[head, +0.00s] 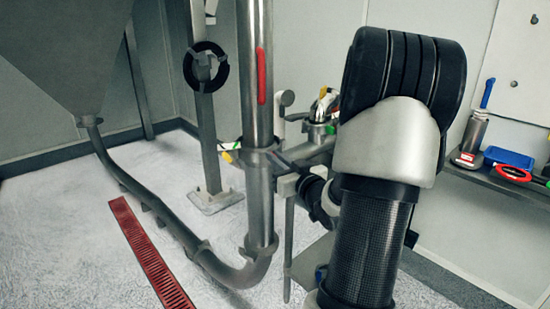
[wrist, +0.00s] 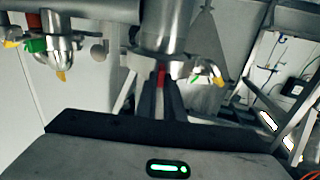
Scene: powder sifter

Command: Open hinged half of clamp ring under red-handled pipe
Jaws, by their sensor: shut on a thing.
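In the head view, the red handle (head: 261,76) is a long strip on an upright steel pipe (head: 257,30). A steel collar (head: 260,158) surrounds the pipe lower down; whether this is the clamp ring, I cannot tell. In the wrist view, my gripper (wrist: 162,88) has its dark fingers close together, shut on a small red piece (wrist: 161,76) below a wide steel pipe end (wrist: 165,28). Which part the red piece belongs to is unclear. A metal fitting with green and yellow tags (wrist: 210,75) is just right of the fingers. My arm hides my fingertips in the head view.
Another tagged fitting (wrist: 55,48) hangs left in the wrist view. In the head view, a hopper (head: 60,45) stands left and a shelf (head: 500,184) with a blue box (head: 508,156) is right. The floor around the red grate (head: 150,255) is mostly clear.

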